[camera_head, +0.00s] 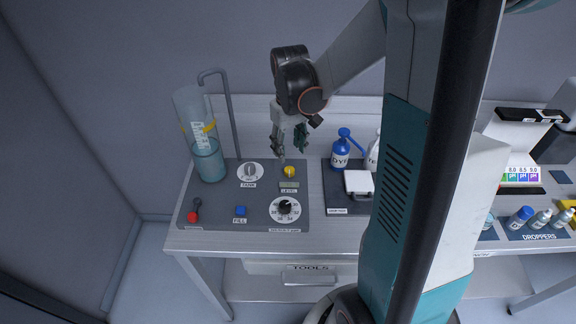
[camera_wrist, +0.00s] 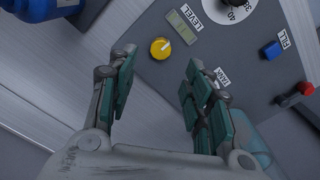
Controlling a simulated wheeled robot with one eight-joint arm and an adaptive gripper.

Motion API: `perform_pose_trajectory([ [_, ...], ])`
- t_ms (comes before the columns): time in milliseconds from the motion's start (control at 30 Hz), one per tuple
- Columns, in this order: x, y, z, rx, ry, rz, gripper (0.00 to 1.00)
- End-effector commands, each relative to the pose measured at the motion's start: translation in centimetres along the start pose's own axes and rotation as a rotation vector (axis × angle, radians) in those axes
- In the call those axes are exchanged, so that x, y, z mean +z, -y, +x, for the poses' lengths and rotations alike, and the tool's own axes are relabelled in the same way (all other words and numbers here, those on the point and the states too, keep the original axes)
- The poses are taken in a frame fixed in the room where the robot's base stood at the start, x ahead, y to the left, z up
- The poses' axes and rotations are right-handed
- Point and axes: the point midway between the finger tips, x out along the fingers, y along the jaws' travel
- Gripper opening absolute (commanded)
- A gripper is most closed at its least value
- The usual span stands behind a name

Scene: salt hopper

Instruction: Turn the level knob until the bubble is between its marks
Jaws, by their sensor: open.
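The level knob is a small yellow knob (camera_head: 289,171) on the grey panel, and it also shows in the wrist view (camera_wrist: 160,48) with a pale pointer line. The level vial (camera_head: 289,186) is a small greenish strip between the knob and the LEVEL label; in the wrist view (camera_wrist: 183,24) it lies just beyond the knob. The bubble and its marks are too small to make out. My gripper (camera_head: 291,154) is open and empty above the panel near the knob. In the wrist view its fingers (camera_wrist: 158,82) are spread apart, with the knob ahead of the gap, untouched.
A tall clear cylinder (camera_head: 207,160) stands left of my gripper. A blue bottle (camera_head: 341,154) stands to the right.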

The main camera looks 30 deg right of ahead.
Motion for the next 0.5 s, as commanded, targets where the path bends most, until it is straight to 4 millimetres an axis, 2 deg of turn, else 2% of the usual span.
perform_pose_trajectory([
  [33, 0.0, 0.0, 1.4, 0.0, 0.0, 0.0, 0.46],
  [200, 0.0, 0.0, 4.6, 0.0, 0.0, 0.0, 0.46],
  [333, 0.0, 0.0, 6.5, 0.0, 0.0, 0.0, 0.46],
  [500, 0.0, 0.0, 7.9, 0.0, 0.0, 0.0, 0.46],
])
